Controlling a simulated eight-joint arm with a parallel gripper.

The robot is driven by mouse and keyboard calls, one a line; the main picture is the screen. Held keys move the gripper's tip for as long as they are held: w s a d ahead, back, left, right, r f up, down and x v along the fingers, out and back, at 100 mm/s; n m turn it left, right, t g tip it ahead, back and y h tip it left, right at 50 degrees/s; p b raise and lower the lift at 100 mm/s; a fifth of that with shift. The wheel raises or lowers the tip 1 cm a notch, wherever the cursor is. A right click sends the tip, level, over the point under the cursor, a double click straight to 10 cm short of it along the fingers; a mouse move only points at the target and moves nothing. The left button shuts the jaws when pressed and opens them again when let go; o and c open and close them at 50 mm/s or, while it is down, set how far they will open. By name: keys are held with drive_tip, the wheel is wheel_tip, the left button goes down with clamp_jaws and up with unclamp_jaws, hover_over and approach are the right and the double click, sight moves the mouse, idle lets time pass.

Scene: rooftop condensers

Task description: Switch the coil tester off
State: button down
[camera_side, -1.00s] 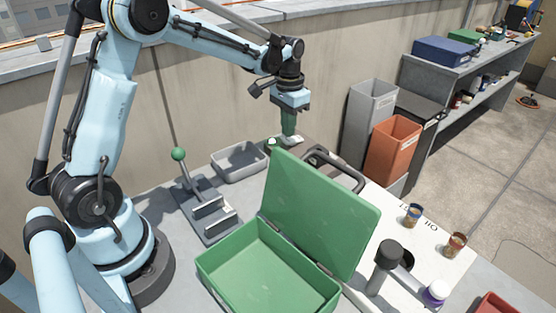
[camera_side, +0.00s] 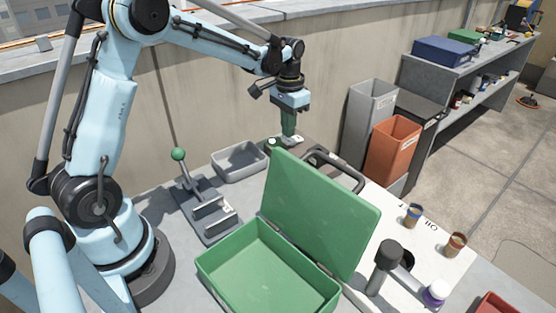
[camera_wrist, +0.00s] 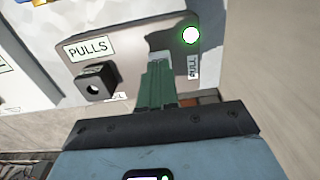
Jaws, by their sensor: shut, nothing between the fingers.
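A grey panel (camera_wrist: 130,62) on a pale housing fills the upper wrist view; I take it for the coil tester, though no such name is readable. It carries a lit green lamp (camera_wrist: 190,35) and a black square knob (camera_wrist: 96,82) under a label reading PULLS. My gripper (camera_wrist: 160,60) is shut and empty, its green fingertips at the panel between knob and lamp. Whether they touch it, and what lies under them, I cannot tell. In the side view my gripper (camera_side: 289,136) points down at the back of the bench, and the raised green lid hides part of the device there.
An open green box (camera_side: 228,278) with its lid (camera_side: 320,210) raised stands in front. A lever with a green ball (camera_side: 178,154) and a grey tray (camera_side: 238,162) are left of my gripper. Grey (camera_side: 370,105) and orange (camera_side: 393,145) bins stand to the right.

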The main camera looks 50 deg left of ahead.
sight(288, 140)
drive_tip(key=shift+f, duration=0.9)
idle(0.4)
drive_tip(key=shift+r, duration=3.55)
drive_tip(key=shift+d+r, duration=0.1)
drive_tip(key=s+d+r+t, duration=0.1)
drive_tip(key=s+d+t, duration=0.2)
drive_tip(key=s+d, duration=0.2)
drive_tip(key=s+d+r+t, duration=0.1)
drive_tip(key=s+d+t, duration=0.3)
drive_tip(key=s, duration=0.7)
drive_tip(key=shift+d, duration=0.4)
